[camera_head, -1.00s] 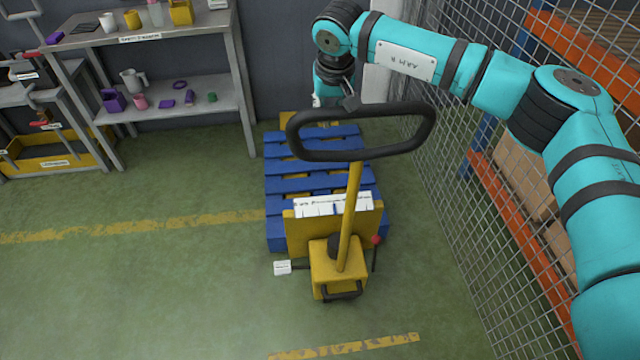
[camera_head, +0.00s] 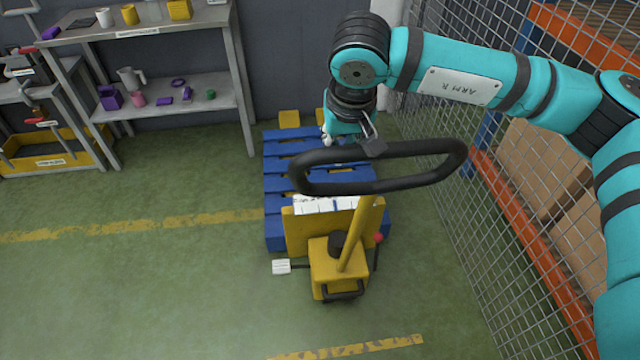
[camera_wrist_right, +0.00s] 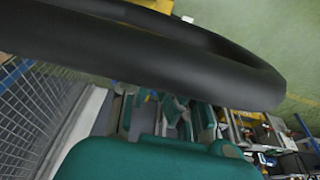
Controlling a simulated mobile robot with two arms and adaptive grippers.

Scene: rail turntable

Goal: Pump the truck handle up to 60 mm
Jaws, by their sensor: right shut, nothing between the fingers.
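The yellow pallet truck (camera_head: 335,268) stands with its forks toward the blue pallet (camera_head: 280,180). Its yellow shaft (camera_head: 361,235) leans toward me and carries a black loop handle (camera_head: 440,173). My right gripper (camera_head: 373,145) is shut, its tip at the far bar of the loop; it seems to touch the bar, with nothing gripped. In the right wrist view the black bar (camera_wrist_right: 170,50) crosses close in front; the fingertips cannot be made out. A white scale plate (camera_head: 318,204) with a blue mark sits on the truck, partly behind the handle; its numbers are unreadable. My left gripper is out of view.
A red-knobbed lever (camera_head: 378,238) and a white pedal (camera_head: 281,267) stick out from the truck. A wire mesh fence (camera_head: 460,240) stands close on the right. Shelves (camera_head: 170,110) are at the back left. The green floor on the left is clear.

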